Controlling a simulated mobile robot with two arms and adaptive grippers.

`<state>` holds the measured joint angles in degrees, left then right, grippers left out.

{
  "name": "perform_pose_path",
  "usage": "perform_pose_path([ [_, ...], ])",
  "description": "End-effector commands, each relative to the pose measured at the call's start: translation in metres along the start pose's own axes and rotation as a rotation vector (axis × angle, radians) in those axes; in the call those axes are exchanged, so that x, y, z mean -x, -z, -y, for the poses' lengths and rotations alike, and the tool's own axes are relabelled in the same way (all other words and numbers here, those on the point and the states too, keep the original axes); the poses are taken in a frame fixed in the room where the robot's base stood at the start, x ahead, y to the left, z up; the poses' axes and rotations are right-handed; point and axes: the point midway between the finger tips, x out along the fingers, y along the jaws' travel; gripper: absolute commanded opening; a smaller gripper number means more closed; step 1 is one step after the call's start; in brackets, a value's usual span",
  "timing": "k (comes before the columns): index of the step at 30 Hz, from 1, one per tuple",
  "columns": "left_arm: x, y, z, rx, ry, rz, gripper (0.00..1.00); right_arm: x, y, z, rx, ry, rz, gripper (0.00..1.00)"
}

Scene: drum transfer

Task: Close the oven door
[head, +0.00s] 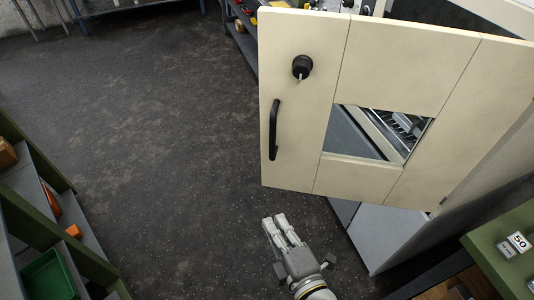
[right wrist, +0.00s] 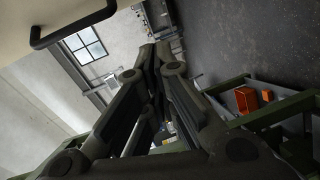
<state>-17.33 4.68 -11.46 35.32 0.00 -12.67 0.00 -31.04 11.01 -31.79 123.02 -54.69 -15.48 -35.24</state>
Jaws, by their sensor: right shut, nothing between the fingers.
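The cream oven door (head: 385,60) stands open in the head view, swung out from the oven body (head: 475,165) on the right. It has a black vertical handle (head: 273,130), a black knob (head: 302,67) and a window (head: 378,132). My right gripper (head: 280,222) is shut and empty, below and apart from the door's lower edge. In the right wrist view the shut fingers (right wrist: 158,55) point away from the camera, and part of the door handle (right wrist: 72,25) shows at the upper left. My left gripper is not in view.
A green shelf unit (head: 35,150) with bins stands at the left. A green bench (head: 505,245) with a number tag is at the lower right. A blue-framed rack (head: 240,45) stands behind the door. The dark floor (head: 160,120) between is clear.

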Motion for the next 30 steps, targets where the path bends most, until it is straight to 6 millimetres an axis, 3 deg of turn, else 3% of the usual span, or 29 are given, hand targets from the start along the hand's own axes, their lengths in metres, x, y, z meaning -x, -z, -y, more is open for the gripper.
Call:
perform_pose_path([
  [1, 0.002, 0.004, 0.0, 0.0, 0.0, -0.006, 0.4, 0.006, 0.005, -0.027, 0.031, -0.046, -0.006, 0.0],
  [3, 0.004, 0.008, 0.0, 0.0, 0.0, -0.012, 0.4, 0.013, 0.009, -0.054, 0.068, -0.096, -0.007, 0.0],
  [8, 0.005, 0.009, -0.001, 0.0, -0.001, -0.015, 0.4, 0.022, 0.013, -0.087, 0.114, -0.157, -0.006, 0.0],
  [17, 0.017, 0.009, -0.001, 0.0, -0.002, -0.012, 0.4, 0.001, 0.014, -0.099, 0.123, -0.168, -0.005, 0.0],
  [30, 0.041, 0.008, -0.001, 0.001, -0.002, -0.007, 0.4, -0.069, 0.015, -0.109, 0.121, -0.167, -0.005, 0.0],
])
